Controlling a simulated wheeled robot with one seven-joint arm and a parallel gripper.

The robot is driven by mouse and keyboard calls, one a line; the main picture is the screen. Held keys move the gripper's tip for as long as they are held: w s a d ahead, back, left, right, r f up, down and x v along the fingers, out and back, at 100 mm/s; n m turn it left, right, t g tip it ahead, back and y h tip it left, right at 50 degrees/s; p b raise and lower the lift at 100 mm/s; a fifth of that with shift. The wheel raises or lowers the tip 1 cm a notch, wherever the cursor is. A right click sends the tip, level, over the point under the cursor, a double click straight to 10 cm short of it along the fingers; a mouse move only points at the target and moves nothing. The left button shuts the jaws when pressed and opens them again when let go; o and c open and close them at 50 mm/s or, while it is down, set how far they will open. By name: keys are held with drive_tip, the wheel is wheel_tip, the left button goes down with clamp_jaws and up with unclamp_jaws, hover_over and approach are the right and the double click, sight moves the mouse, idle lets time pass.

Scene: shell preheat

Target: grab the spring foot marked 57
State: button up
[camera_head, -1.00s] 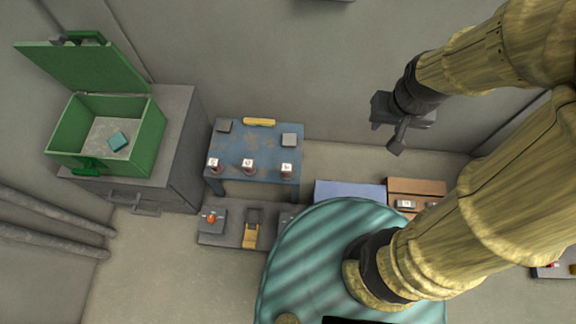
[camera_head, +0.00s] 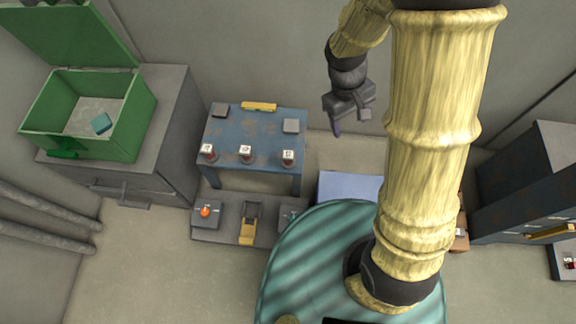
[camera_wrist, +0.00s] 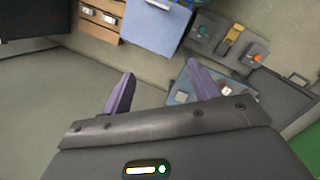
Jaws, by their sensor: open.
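Three small dark-red pieces with white marked tops stand in a row along the front of the blue table: left (camera_head: 208,152), middle (camera_head: 245,153) and right (camera_head: 288,158). They may be the spring feet, but the marks are too small to read, so I cannot tell which is 57. My gripper (camera_head: 337,130) is open and empty, in the air right of the table and apart from it. In the wrist view my gripper (camera_wrist: 160,77) shows its two purple fingers spread, with floor between them. Part of the table is hidden behind a finger there.
A grey panel with an orange knob (camera_head: 205,211) and a yellow lever (camera_head: 248,232) lies before the table. A green open box (camera_head: 135,135) stands on a grey cabinet at left. A blue-grey bin (camera_head: 345,187) is right of the table. A dark cabinet (camera_head: 525,205) stands at far right.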

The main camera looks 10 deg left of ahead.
drive_tip(key=w+a+f+n+h+b, duration=0.1)
drive_tip(key=a+f+n+h+b, duration=0.15)
drive_tip(key=f+b, duration=0.45)
drive_tip(key=w+a+f+n+h+b, duration=0.15)
drive_tip(key=a+f+n+b, duration=0.25)
drive_tip(key=f, duration=0.7)
drive_tip(key=n+t+h+b, duration=0.6)
drive_tip(key=n+t+b, duration=0.35)
drive_tip(key=b, duration=0.75)
approach(288, 159)
drive_tip(key=s+d, duration=0.2)
drive_tip(key=d, duration=0.1)
drive_tip(key=s+a+f+n+t+b, duration=0.3)
drive_tip(key=a+f+n+t+b, duration=0.1)
drive_tip(key=a+f, duration=0.1)
drive_tip(key=shift+s+a+t+b, duration=0.25)
drive_tip(key=shift+a+t+b, duration=0.1)
drive_tip(key=shift+a, duration=0.5)
drive_tip(key=shift+w+d+f, duration=0.1)
drive_tip(key=shift+f, duration=0.1)
drive_tip(key=b+x, duration=0.2)
drive_tip(key=x, duration=0.3)
drive_tip(key=b+x, duration=0.3)
drive_tip(key=x, duration=0.3)
drive_tip(key=shift+w+d+f, duration=0.2)
drive_tip(key=shift+d, duration=0.05)
drive_tip(key=shift+w+d+r, duration=0.15)
drive_tip(key=shift+w, duration=0.05)
